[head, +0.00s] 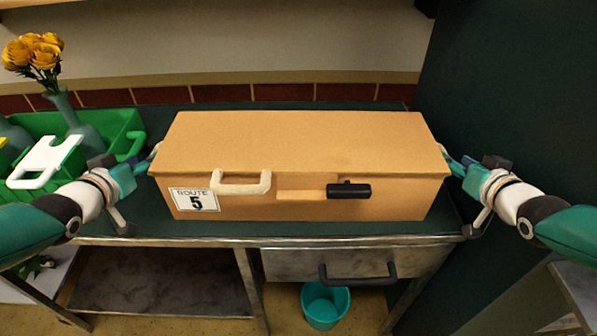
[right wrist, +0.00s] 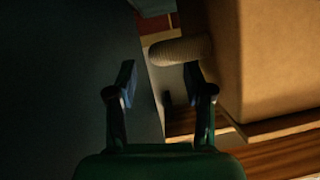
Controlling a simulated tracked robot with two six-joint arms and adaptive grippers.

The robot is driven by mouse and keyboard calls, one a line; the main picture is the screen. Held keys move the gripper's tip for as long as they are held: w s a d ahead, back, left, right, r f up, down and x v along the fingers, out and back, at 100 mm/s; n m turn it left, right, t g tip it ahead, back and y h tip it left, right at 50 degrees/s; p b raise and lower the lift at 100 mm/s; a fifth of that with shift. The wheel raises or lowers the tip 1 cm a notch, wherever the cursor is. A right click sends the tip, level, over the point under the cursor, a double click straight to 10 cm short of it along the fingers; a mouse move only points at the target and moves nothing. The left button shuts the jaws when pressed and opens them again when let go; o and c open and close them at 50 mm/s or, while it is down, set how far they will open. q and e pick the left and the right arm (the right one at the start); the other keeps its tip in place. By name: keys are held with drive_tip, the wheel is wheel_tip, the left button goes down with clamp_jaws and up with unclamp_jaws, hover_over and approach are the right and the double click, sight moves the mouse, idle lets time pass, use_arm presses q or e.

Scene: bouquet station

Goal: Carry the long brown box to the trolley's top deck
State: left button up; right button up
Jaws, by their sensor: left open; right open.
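The long brown box (head: 300,145) lies flat on the dark green bench top, with a "ROUTE 5" label, a cream handle and a dark handle on its front. My left gripper (head: 150,162) is at the box's left end, its fingertips partly hidden. My right gripper (head: 453,160) is at the right end. In the right wrist view my right gripper (right wrist: 158,80) has its fingers apart; a rounded ribbed end handle (right wrist: 180,50) of the box lies just beyond the tips, nearer the right finger. I cannot tell any contact. I cannot identify the trolley for certain.
A green crate (head: 120,125) with a white handle and a vase of orange roses (head: 35,55) stand left of the box. A drawer (head: 355,264) and a teal bucket (head: 325,305) are below the bench. A dark wall (head: 520,90) rises close on the right.

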use_arm(q)
drive_tip(key=shift+x, duration=2.4)
use_arm(e)
drive_tip(key=shift+x, duration=2.4)
use_arm(q)
clamp_jaws()
use_arm(e)
clamp_jaws()
use_arm(q)
drive_tip(key=shift+r, duration=0.15)
use_arm(e)
drive_tip(key=shift+r, duration=0.15)
